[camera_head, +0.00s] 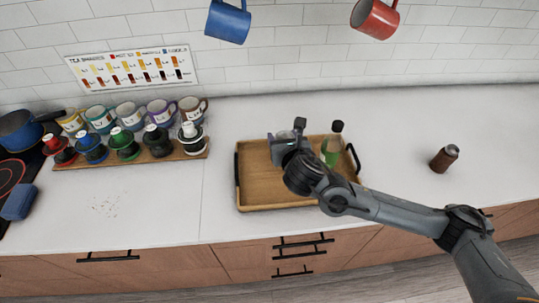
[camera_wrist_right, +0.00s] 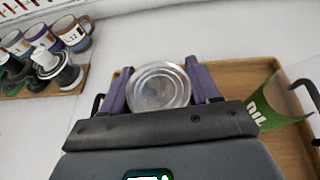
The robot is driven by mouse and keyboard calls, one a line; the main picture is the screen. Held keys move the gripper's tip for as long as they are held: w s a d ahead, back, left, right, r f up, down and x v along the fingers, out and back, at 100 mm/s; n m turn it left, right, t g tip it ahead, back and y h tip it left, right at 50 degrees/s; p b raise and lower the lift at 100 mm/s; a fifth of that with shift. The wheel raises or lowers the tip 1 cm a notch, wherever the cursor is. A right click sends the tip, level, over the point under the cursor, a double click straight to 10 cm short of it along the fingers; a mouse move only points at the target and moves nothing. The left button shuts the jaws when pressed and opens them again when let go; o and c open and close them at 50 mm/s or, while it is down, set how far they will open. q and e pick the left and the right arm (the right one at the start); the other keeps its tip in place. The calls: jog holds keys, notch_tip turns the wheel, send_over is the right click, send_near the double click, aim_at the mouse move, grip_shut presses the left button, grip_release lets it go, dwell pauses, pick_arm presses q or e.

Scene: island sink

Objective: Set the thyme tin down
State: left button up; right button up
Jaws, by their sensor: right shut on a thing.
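My right gripper (camera_head: 288,140) is over the wooden tray (camera_head: 251,181) in the head view, near the tray's back middle. It is shut on the thyme tin, which shows in the right wrist view as a round silver lid (camera_wrist_right: 159,87) between the two purple fingers. The tin's side and label are hidden. In the head view the gripper and wrist cover most of the tin. I cannot tell whether its base touches the tray. My left gripper is not in view.
A green bottle (camera_head: 331,151) with a dark cap stands at the tray's right. A brown bottle (camera_head: 444,158) stands on the counter farther right. The tray's left part is clear.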

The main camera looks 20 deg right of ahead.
jog(key=w+a+f, duration=0.1)
jog(key=w+a, duration=0.1)
jog(key=w+a+f+b, duration=0.1)
jog(key=w+f, duration=0.1)
jog(key=w+a+f, duration=0.2)
jog(key=w, duration=0.1)
jog(key=shift+w+a+f, duration=0.1)
jog(key=shift+a+f, duration=0.15)
jog(key=shift+a, duration=0.05)
notch_tip(320, 180, down, 4)
jog(key=shift+r+b, duration=0.2)
jog(key=shift+b, duration=0.4)
jog(key=shift+f, duration=0.1)
jog(key=shift+f, duration=0.1)
jog(key=o, duration=1.1)
